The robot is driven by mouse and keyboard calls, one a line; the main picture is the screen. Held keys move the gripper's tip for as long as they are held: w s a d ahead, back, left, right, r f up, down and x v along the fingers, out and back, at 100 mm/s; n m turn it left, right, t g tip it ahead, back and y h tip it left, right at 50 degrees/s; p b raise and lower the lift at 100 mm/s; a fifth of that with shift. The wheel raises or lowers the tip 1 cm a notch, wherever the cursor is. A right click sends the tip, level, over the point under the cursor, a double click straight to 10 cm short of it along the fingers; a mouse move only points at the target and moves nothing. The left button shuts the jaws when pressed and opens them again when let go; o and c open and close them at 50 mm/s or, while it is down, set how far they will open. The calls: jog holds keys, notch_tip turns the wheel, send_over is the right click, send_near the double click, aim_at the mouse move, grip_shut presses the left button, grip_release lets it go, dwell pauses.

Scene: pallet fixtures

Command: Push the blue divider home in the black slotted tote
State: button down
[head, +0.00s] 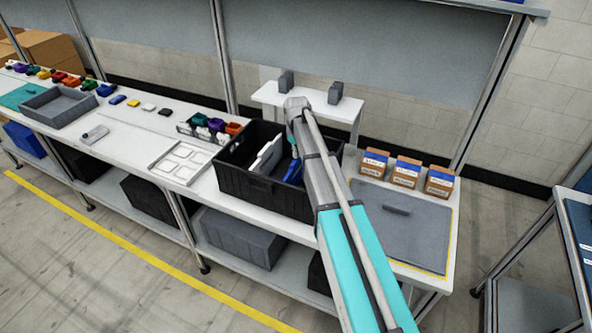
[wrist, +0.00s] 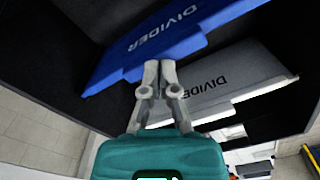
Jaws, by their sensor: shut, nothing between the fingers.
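The black slotted tote (head: 236,180) stands on the long white workbench, and its dark walls fill much of the wrist view. The blue divider (head: 293,171) is in the tote, partly hidden behind my arm. In the wrist view the blue divider (wrist: 185,42), lettered DIVIDER, slants across the top. A white divider (head: 267,156) stands in the tote to its left; it also shows in the wrist view (wrist: 215,84). My gripper (wrist: 160,66) is shut and empty, its fingertips at the blue divider's near edge; I cannot tell whether they touch. The slot under the divider is hidden.
Left of the tote lies a white compartment tray (head: 181,162), with small coloured bins behind. To the right are several labelled cardboard boxes (head: 405,172) and a grey mat (head: 415,235) with a dark bar on it. A small white stand (head: 310,103) is behind the tote.

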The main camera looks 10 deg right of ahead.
jog(key=shift+r, duration=0.15)
jog(key=shift+r+p, duration=3.4)
jog(key=shift+p, duration=0.1)
jog(key=shift+s, duration=0.1)
jog(key=s+f+m+b, duration=0.2)
jog(key=s+f+b, duration=0.1)
jog(key=s, duration=1.1)
jog(key=s+f+m+b, duration=0.2)
jog(key=s+f+b, duration=0.1)
jog(key=s, duration=1.2)
jog(key=shift+a+f+m, duration=0.25)
jog(key=shift+m, duration=0.15)
